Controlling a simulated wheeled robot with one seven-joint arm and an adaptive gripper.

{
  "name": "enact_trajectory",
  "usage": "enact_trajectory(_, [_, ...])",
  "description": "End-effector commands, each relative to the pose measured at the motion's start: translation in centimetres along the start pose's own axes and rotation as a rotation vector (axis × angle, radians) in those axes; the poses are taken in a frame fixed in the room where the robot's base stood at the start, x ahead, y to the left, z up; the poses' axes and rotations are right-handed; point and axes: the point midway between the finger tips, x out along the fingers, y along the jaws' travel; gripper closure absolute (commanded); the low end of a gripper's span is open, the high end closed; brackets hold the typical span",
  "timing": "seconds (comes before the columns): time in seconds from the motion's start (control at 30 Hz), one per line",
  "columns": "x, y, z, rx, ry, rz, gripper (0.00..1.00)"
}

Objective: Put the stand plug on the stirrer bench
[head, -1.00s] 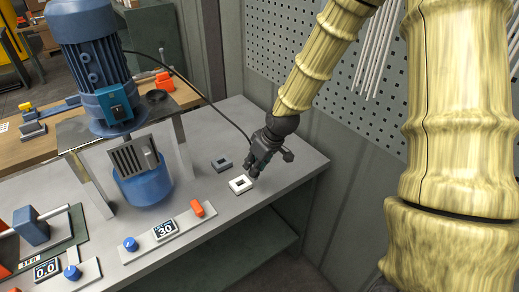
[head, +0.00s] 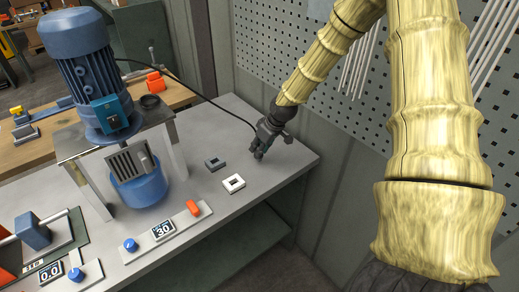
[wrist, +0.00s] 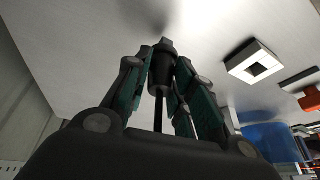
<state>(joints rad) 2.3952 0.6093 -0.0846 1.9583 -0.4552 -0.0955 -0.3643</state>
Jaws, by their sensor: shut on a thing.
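The stand plug (wrist: 161,68) is a small black tapered piece with a thin dark cable, seen between the fingers in the wrist view. My gripper (head: 258,156) is shut on it, low over the right end of the grey bench (head: 262,205); it also shows in the wrist view (wrist: 167,60). Whether the plug touches the bench top cannot be told. A white square socket (head: 233,183) lies on the bench, below left of my gripper and apart from it. It also shows in the wrist view (wrist: 253,63). A dark grey square socket (head: 214,164) lies behind it.
A blue stirrer motor (head: 85,60) on a metal stand fills the bench's left part; a black cable (head: 190,88) runs from it toward my gripper. A control strip with an orange switch (head: 193,208) lies at the front edge. A perforated wall panel (head: 290,70) is behind.

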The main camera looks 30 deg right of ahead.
Motion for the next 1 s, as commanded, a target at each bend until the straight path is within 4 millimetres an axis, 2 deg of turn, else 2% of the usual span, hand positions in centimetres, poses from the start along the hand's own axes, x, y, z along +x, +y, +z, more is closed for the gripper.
enact_trajectory(0.23, [1.4,0.1,0.6,-0.001,0.000,-0.001,1.00])
enact_trajectory(0.67, [1.9,0.1,0.7,0.000,0.001,0.000,1.00])
enact_trajectory(0.7, [1.8,0.1,0.7,0.000,0.001,0.000,0.70])
enact_trajectory(0.8, [1.8,0.1,0.7,0.000,0.001,0.000,0.54])
enact_trajectory(1.0, [1.8,0.1,0.7,0.000,0.001,0.000,0.54])
